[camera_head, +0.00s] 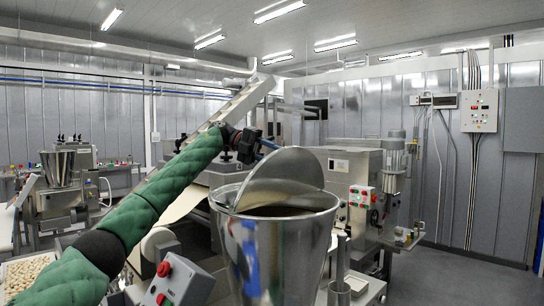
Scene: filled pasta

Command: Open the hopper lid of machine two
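A large shiny metal hopper (277,258) stands in the front middle. Its round metal lid (290,166) is tilted up at the far side of the rim, so the hopper's mouth shows open at the front. No number is readable on it, so I cannot tell if this is machine two. My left arm, in a green sleeve, reaches in from the lower left. Its dark gripper (257,147) is just left of the raised lid's upper edge. I cannot tell whether it touches the lid, or how its fingers stand. My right gripper is not in view.
A grey control box (180,284) with red buttons is at the front, left of the hopper. A steel machine (350,170) with a motor stands behind right. Another hopper machine (60,180) is at the left. A tray of pasta (25,270) is lower left. Floor (460,275) is clear at right.

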